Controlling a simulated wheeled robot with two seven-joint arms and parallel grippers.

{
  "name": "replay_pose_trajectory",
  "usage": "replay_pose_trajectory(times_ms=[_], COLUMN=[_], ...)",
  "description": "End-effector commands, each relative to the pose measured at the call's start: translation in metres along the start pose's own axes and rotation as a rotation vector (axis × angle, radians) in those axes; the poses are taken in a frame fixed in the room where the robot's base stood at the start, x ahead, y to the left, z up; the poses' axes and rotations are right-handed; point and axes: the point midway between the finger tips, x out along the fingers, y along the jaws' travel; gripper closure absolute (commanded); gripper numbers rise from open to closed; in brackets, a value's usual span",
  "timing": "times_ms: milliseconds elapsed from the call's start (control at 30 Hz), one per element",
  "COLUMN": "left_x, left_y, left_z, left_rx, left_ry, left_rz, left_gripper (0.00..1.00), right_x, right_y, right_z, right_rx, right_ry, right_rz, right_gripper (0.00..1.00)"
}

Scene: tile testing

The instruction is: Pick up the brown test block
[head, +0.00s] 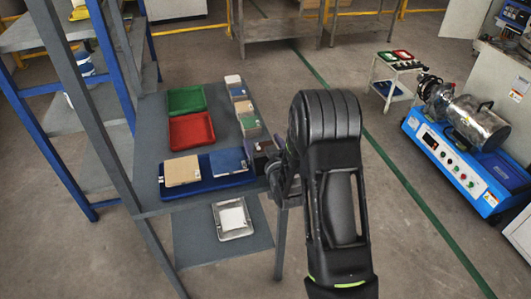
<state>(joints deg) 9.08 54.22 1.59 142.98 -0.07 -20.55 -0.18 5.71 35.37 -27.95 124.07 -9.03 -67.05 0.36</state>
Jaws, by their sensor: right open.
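A dark brown block (265,146) stands at the near end of a row of small blocks along the right edge of the grey table; I take it for the brown test block. My right arm comes up from the bottom, and my right gripper (272,164) is at the table's right edge, close beside this block and partly over it. The gripper is open. Its fingers are small and dark, and I cannot tell whether they touch the block or stand around it. My left gripper is not in view.
The table holds a green tray (186,99), a red tray (192,131) and a blue tray (207,189) with a tan tile (183,170) and a blue tile (228,161). Other blocks (243,106) line up behind the brown one. A grey shelf post (88,110) rises at left. A blue machine (450,160) stands right.

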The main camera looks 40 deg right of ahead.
Motion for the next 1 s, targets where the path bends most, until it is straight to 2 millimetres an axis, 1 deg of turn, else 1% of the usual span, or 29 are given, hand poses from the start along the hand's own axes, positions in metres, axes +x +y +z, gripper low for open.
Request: replay_pose_trajectory(times_ms=[333,367,1000], left_x=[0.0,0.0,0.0], left_y=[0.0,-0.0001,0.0], left_z=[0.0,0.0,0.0], left_rx=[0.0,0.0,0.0], left_ry=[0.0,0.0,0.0], left_rz=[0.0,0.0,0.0], left_gripper=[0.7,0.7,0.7], right_x=[-0.0002,-0.0003,-0.0003], right_y=[0.0,0.0,0.0], right_z=[-0.0001,-0.0001,0.0], right_rx=[0.0,0.0,0.0], right_ry=[0.0,0.0,0.0], right_rz=[0.0,0.0,0.0], right_gripper=[0.2,0.22,0.74])
